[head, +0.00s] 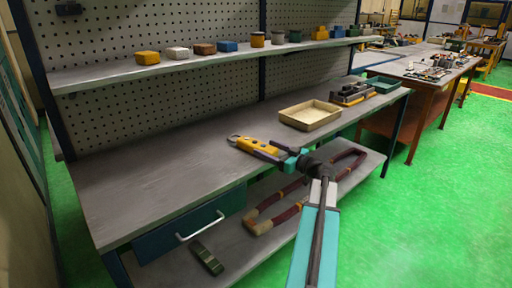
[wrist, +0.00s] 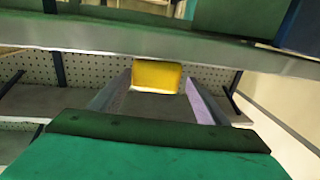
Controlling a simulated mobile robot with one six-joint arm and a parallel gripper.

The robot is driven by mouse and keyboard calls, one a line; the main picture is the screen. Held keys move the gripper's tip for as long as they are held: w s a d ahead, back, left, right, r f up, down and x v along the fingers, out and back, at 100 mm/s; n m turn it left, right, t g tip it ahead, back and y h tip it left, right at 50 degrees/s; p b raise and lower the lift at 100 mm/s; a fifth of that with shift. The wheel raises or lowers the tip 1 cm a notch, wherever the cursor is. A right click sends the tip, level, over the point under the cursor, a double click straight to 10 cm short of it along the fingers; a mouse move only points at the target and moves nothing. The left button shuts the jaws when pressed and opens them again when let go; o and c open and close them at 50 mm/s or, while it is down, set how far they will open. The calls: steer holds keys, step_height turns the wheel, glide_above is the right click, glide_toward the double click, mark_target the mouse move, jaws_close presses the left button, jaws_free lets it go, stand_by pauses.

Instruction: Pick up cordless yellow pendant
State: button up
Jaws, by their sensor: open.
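The yellow pendant (head: 252,145) lies on the grey workbench top near its front edge in the head view, with a dark hook-like part at its left end. My gripper (head: 277,154) is at its right end, coming in from the front right. In the wrist view, the yellow end of the pendant (wrist: 157,76) shows between the two spread fingers of my gripper (wrist: 159,92). The gripper is open. Whether the fingers touch the pendant cannot be told, and its right end is partly hidden by the gripper in the head view.
A shallow beige tray (head: 310,115) stands behind and right on the bench (head: 150,185), with a dark metal device (head: 352,94) and green bin (head: 384,84) beyond. A shelf (head: 200,62) holds several small blocks. A red-brown looped object (head: 290,192) lies on the lower shelf.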

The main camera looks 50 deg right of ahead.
mark_target(259, 144)
steer(key=shift+w, duration=0.2)
steer(key=shift+w+d+p, duration=0.15)
steer(key=shift+w+p, duration=0.15)
steer(key=shift+w, duration=0.7)
steer(key=shift+w+d+p, duration=0.1)
steer(key=shift+w+p, duration=0.15)
steer(key=shift+w, duration=0.7)
steer(key=shift+w+a+f, duration=0.1)
steer(key=shift+w, duration=0.55)
steer(key=shift+c, duration=0.2)
steer(key=c, duration=1.6)
steer(key=shift+r, duration=0.2)
